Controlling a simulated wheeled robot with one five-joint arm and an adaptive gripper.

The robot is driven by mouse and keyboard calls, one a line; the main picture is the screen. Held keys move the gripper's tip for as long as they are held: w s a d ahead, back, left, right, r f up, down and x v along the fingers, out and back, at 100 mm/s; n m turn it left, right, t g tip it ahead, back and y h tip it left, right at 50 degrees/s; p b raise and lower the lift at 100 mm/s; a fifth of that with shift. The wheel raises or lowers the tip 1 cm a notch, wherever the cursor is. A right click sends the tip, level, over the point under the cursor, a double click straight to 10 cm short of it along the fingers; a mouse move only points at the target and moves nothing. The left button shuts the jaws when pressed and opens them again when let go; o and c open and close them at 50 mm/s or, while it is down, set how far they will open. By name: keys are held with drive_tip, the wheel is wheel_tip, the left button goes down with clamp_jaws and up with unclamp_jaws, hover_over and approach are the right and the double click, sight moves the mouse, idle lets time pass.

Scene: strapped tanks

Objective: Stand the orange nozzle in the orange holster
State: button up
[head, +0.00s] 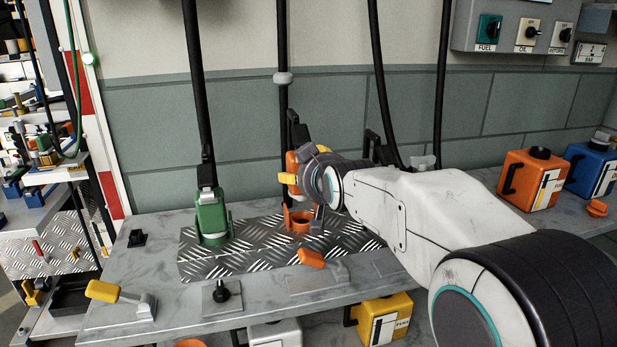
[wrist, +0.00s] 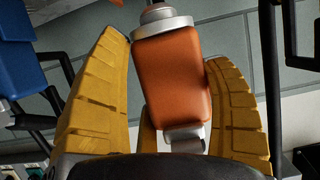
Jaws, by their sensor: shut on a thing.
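My gripper (head: 290,180) has its yellow fingers on both sides of the orange nozzle (head: 292,160). In the wrist view the nozzle (wrist: 173,82) sits between the finger pads, slightly tilted, with grey metal ends. In the head view my gripper and wrist partly hide it. The nozzle is in the air, above the orange holster (head: 299,221), and apart from it. The holster is an open orange cup on the diamond-plate panel, and its opening looks empty. A black hose runs up from near the nozzle.
A green nozzle (head: 211,217) stands in a green holster to the left. Levers with yellow (head: 104,291) and orange (head: 311,258) handles and a black knob (head: 221,290) are along the bench front. Orange (head: 518,180) and blue (head: 588,168) cans stand at right. Black hoses hang behind.

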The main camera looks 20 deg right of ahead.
drive_tip(key=shift+f+b, duration=1.45)
drive_tip(key=shift+b, duration=0.25)
drive_tip(key=shift+f, duration=0.1)
drive_tip(key=shift+b, duration=1.4)
idle(1.1)
drive_tip(key=shift+f+b, duration=0.3)
drive_tip(key=shift+f, duration=0.1)
idle(0.5)
drive_tip(key=shift+s+f, duration=0.15)
drive_tip(key=shift+f, duration=0.15)
drive_tip(key=shift+r, duration=0.35)
drive_tip(key=shift+r+b, duration=0.2)
drive_tip(key=shift+b, duration=0.5)
drive_tip(key=shift+f, duration=0.25)
idle(0.9)
